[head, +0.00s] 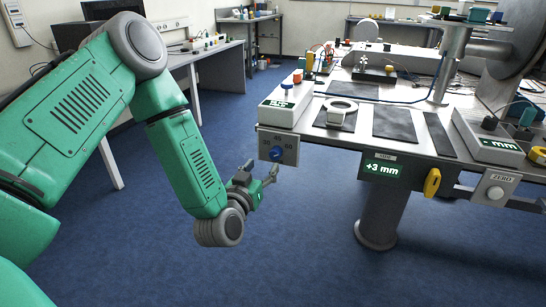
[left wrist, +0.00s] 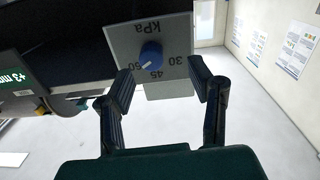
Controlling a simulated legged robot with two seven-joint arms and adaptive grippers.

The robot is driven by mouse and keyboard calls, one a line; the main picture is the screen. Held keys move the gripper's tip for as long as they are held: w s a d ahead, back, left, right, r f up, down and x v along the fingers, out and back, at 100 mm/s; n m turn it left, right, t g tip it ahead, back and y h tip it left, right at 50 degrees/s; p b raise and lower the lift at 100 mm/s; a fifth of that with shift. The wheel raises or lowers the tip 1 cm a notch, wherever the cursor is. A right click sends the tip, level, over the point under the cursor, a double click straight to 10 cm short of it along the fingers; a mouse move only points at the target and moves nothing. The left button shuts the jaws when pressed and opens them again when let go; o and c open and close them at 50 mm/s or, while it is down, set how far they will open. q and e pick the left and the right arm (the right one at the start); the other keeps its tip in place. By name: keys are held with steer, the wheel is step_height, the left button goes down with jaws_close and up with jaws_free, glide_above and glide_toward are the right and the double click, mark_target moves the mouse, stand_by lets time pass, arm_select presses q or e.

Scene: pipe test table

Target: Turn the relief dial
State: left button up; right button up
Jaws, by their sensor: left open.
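The relief dial (head: 277,153) is a blue round knob on a grey plate at the table's front left corner. In the left wrist view the dial (left wrist: 151,53) appears upside down, with the marks 30, 45, 60 and kPa around it. Its small white mark seems to point between 45 and 60. My left gripper (head: 263,171) is open and empty, just below and in front of the dial plate. In the left wrist view its fingers (left wrist: 163,82) stand apart on either side below the dial, not visibly touching it. My right gripper is out of view.
A display (head: 382,168) reading +3 mm, a yellow handle (head: 432,183) and a ZERO knob (head: 495,193) are along the table's front edge. A white box (head: 287,103) stands above the dial. Open blue floor lies below my left gripper.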

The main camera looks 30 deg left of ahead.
mark_target(275, 157)
arm_select(q)
steer(key=w, duration=0.5)
steer(key=shift+w+d+r, duration=0.2)
steer(key=shift+d+r, duration=0.05)
steer(key=shift+d, duration=0.05)
steer(key=shift+w+d+r, duration=0.1)
steer(key=shift+w+d, duration=0.05)
steer(key=shift+w, duration=0.25)
steer(key=shift+a+f, duration=0.2)
steer(key=shift+a, duration=0.55)
steer(key=shift+w+a+f, duration=0.1)
steer(key=shift+a, duration=0.1)
jaws_close()
steer(key=shift+d, duration=0.55)
